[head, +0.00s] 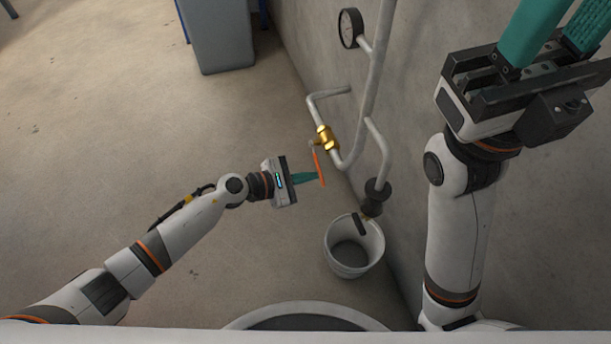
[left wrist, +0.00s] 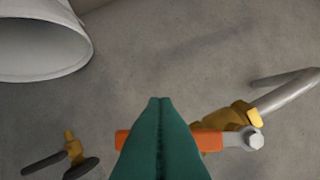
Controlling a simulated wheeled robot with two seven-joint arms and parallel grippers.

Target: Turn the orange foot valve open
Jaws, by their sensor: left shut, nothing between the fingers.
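The orange valve handle (head: 318,167) extends from a brass valve body (head: 325,138) on the grey wall pipe. In the left wrist view the orange handle (left wrist: 210,141) runs sideways from a bolt beside the brass body (left wrist: 228,118). My left gripper (head: 317,177) is shut and empty, with its teal fingertips at the handle's free end. In the left wrist view the closed fingers (left wrist: 160,102) cover part of the handle. I cannot tell whether they touch it. My right gripper (head: 560,25) is raised at the upper right, its fingers apart and their tips out of frame.
A pale bucket (head: 331,262) stands on the floor below a black fitting (head: 376,192) with a small dark-handled tap (head: 360,224). A round gauge (head: 349,28) sits higher on the pipework. A grey cabinet (head: 221,35) stands at the back. Floor left of my left arm is clear.

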